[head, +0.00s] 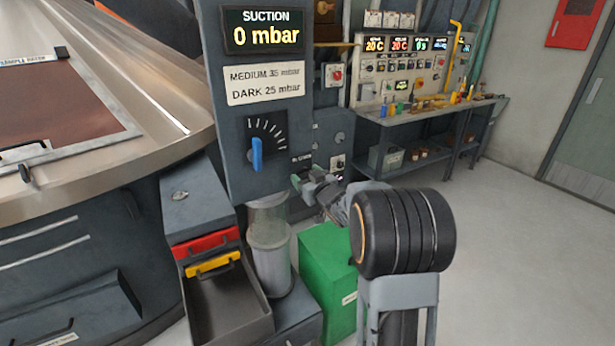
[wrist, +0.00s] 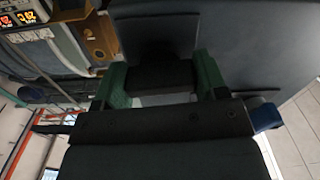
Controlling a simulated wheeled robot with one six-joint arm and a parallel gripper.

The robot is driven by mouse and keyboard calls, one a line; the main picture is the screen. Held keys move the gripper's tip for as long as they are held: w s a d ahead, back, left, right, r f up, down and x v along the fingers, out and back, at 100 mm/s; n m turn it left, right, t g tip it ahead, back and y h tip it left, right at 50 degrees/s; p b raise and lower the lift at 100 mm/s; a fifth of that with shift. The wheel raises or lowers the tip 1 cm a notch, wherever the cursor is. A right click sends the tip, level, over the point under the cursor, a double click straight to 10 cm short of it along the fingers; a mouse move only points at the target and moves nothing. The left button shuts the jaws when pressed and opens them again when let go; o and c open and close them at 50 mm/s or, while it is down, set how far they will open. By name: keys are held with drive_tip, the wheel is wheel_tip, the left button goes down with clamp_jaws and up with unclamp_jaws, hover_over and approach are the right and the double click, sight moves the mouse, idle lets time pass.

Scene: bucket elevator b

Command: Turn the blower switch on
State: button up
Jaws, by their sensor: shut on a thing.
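The suction display panel (head: 235,130) reads 0 mbar. A partly covered label, seemingly for the blower, shows at its lower right edge. My gripper (head: 300,181) is at the panel just under that label, with green fingertips. In the wrist view my gripper (wrist: 162,82) has its two green fingers on either side of a dark block, the blower switch (wrist: 160,75), and is shut on it. In the head view the switch is hidden behind my fingers, so its setting cannot be read.
A blue-handled dial (head: 257,154) is left of my gripper on the panel; its blue handle (wrist: 266,117) also shows in the wrist view. Below are a clear cylinder (head: 269,245), a green box (head: 327,275) and an open drawer (head: 225,305). Open floor lies right.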

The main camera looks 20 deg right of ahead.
drive_tip(key=shift+m, duration=0.6)
drive_tip(key=o, duration=0.9)
drive_tip(key=shift+o, duration=0.2)
drive_tip(key=s+d+b, duration=0.1)
drive_tip(key=s, duration=1.2)
drive_tip(key=shift+s+d, duration=0.3)
drive_tip(key=shift+s, duration=0.05)
